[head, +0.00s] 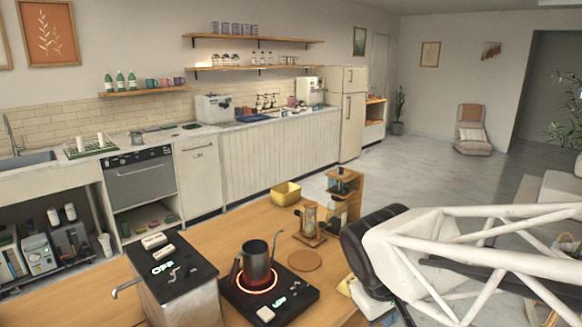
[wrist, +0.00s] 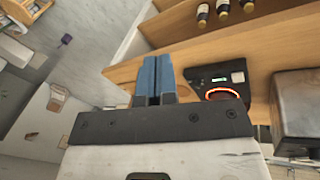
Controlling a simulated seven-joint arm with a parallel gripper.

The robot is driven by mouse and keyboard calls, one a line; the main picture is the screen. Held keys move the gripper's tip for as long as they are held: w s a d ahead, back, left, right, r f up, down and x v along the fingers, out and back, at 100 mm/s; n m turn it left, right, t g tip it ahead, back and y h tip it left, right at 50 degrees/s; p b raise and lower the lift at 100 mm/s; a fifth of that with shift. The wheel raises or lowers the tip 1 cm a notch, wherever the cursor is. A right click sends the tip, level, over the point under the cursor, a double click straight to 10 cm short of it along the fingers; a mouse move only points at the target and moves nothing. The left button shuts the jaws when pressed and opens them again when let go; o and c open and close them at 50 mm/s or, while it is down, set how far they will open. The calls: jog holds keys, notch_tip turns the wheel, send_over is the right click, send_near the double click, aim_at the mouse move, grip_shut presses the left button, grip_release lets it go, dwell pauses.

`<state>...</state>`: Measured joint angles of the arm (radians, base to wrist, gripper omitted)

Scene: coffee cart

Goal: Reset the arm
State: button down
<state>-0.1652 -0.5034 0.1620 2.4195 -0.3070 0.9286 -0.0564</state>
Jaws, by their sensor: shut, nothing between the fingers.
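My gripper (wrist: 154,75) shows in the wrist view as two blue fingers pressed together, shut with nothing between them. It is pictured against the wooden counter edge, left of the black hot plate (wrist: 229,78), and looks apart from both. In the head view my white-framed arm fills the right side, and I cannot make out the fingertips there. A dark metal pitcher (head: 257,265) stands on the hot plate (head: 234,304) in the head view, over a glowing red ring. In the wrist view my gripper's mount covers part of that plate.
A metal box with a black top (head: 172,266) stands left of the hot plate. A round coaster (head: 305,261), a wooden stand with a glass (head: 309,224) and a yellow bin (head: 286,193) are on the wooden counter (head: 232,224). Bottles (wrist: 222,8) lie on a shelf.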

jog(key=s+d+r+m+y, duration=0.1)
jog(key=s+d+m+y, duration=0.1)
jog(key=s+m, duration=0.2)
jog(key=shift+s+r+m+y, duration=0.2)
jog(key=shift+s+m+y, duration=0.1)
jog(key=shift+s, duration=1.35)
